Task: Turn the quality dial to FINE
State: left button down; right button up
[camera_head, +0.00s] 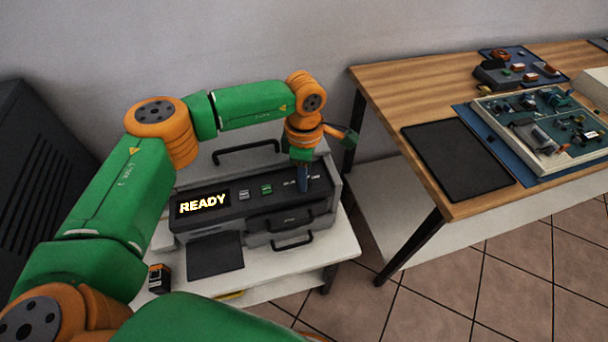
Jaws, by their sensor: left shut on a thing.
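The grey machine (250,208) stands on a white stand, its lit display (203,204) reading READY. My left arm reaches over it from the left, with the wrist pointing down. My left gripper (303,186) is at the right part of the machine's top panel, shut on the quality dial. The dial itself is hidden by the fingers, and its setting cannot be read. Small print on the panel beside the gripper is too small to read. My right gripper is not in view.
Two small buttons, one grey (244,195) and one green (266,189), sit between display and gripper. A black handle (247,151) rises behind. A wooden table (400,95) with trays of parts stands right.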

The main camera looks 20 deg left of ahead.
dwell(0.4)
pick_arm(q)
jog(key=c, duration=0.5)
grip_release()
notch_tip(320, 180, up, 7)
jog(key=shift+d+r+b, duration=0.1)
jog(key=shift+b, duration=0.45)
